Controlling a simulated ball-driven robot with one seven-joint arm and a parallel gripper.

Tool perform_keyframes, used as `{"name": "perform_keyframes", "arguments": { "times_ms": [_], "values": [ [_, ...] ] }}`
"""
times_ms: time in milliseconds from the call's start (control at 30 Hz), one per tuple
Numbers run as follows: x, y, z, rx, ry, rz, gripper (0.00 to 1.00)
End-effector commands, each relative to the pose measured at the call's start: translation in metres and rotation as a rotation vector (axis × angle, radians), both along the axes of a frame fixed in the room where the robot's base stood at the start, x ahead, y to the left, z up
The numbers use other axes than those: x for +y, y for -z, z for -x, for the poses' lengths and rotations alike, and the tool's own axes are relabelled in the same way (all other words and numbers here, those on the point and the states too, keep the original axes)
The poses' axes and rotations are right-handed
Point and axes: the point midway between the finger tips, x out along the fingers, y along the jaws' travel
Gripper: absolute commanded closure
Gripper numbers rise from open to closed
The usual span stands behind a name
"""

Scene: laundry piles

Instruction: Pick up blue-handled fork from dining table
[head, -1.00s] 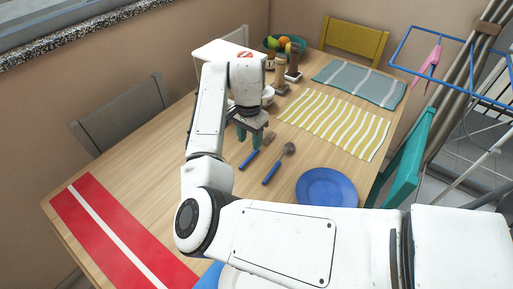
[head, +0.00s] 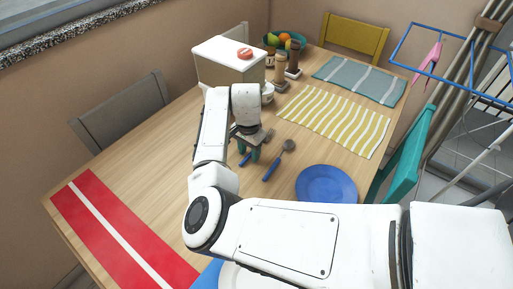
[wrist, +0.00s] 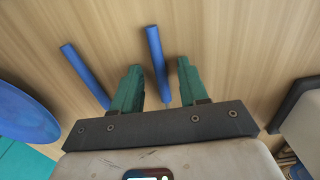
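The blue-handled fork lies on the wooden dining table (head: 150,150); its blue handle (head: 245,159) shows beside my gripper in the head view, and its metal head is partly covered by the gripper. My gripper (head: 249,152) points down over the fork, with green fingers apart. In the wrist view the fork handle (wrist: 155,50) runs between the open fingertips (wrist: 160,65), with a gap to each side; I see no contact. A blue-handled spoon (head: 271,170) lies to the right of the fork; its handle (wrist: 85,76) is left of the fingers in the wrist view.
A blue plate (head: 327,185) lies right of the spoon. A yellow striped mat (head: 335,120) and a grey-blue mat (head: 360,80) lie behind. A pale box (head: 228,60), mills (head: 281,70) and a fruit bowl (head: 285,40) stand at the back. A red mat (head: 120,235) lies front left.

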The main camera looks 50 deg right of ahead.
Motion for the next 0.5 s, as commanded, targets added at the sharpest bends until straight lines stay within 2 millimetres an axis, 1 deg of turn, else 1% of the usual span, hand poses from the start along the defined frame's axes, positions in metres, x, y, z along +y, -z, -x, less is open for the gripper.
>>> {"name": "perform_keyframes", "arguments": {
  "times_ms": [33,67,433,500],
  "values": [
    [0.0,-0.0001,0.0,0.0,0.0,0.0,0.62],
    [0.0,-0.0001,0.0,0.0,0.0,0.0,0.65],
    [0.0,-0.0003,0.0,0.0,0.0,0.0,1.0],
    [0.0,-0.0003,0.0,0.0,0.0,0.0,1.0]
  ]
}}
